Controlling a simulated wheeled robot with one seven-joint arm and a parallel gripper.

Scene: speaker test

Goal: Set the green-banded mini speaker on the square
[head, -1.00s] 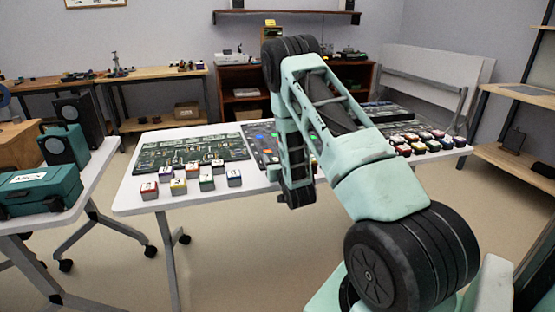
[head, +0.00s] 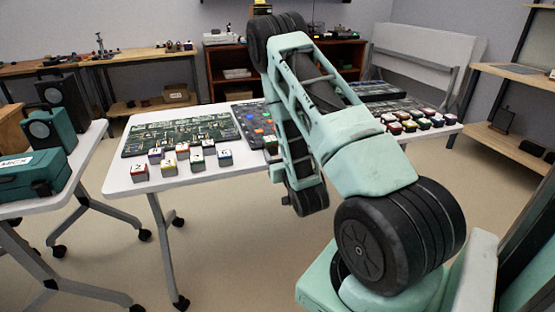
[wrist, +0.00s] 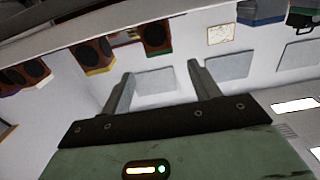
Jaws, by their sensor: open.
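In the head view, several small blocks with white marked tops and coloured bands stand at the front left of the white table (head: 122,188). One block there has a green band (head: 196,163). A dark mat (head: 246,112) with small coloured squares lies mid-table, partly behind my arm; which square is meant I cannot tell. In the wrist view my gripper (wrist: 161,68) is open with nothing between its fingers. Speaker-like boxes (wrist: 90,54) with dark round cones show beyond it, in a roughly upside-down view.
A green circuit board (head: 180,133) lies behind the left blocks. A side table at left holds a teal case (head: 35,178) and larger speakers (head: 40,133). Shelving (head: 235,90) stands behind. Floor in front of the table is clear.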

